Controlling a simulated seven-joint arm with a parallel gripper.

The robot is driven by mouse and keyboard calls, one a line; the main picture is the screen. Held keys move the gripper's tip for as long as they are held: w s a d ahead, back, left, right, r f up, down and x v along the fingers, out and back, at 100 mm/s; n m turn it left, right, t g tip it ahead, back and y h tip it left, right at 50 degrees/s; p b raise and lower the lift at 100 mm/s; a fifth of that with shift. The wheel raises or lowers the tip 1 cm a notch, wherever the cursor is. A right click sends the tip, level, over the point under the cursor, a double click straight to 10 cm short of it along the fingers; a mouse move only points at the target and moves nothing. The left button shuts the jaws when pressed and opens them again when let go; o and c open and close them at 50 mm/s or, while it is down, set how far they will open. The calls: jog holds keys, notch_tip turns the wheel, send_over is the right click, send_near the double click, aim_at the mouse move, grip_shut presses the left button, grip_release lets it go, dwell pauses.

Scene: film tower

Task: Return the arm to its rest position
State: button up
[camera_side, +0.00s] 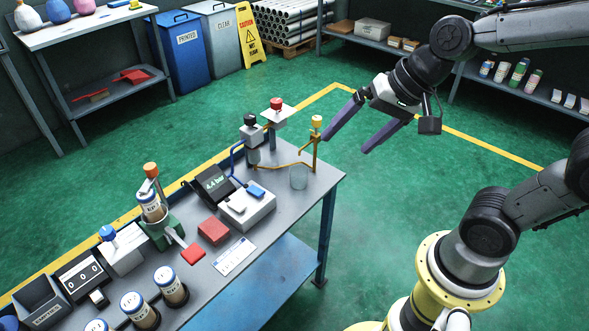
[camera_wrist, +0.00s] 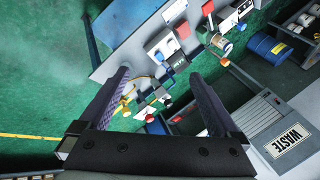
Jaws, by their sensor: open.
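My gripper (camera_side: 362,132) is open and empty, raised in the air past the right end of the workbench in the side view. Its two dark purple fingers are spread wide and point down and to the left. In the wrist view my gripper (camera_wrist: 158,88) shows both fingers apart with nothing between them. My arm reaches in from the right. The grey workbench (camera_side: 300,207) stands to the left of the gripper, and its surface also shows in the wrist view (camera_wrist: 122,57).
A shelf (camera_side: 471,72) stands behind my arm. Green floor (camera_side: 400,215) is open right of the bench.

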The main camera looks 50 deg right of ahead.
jog(key=s+d+n+h, duration=0.2)
jog(key=s+d+n, duration=0.2)
jog(key=s+n, duration=0.4)
jog(key=shift+s+r, duration=0.2)
jog(key=shift+s, duration=0.6)
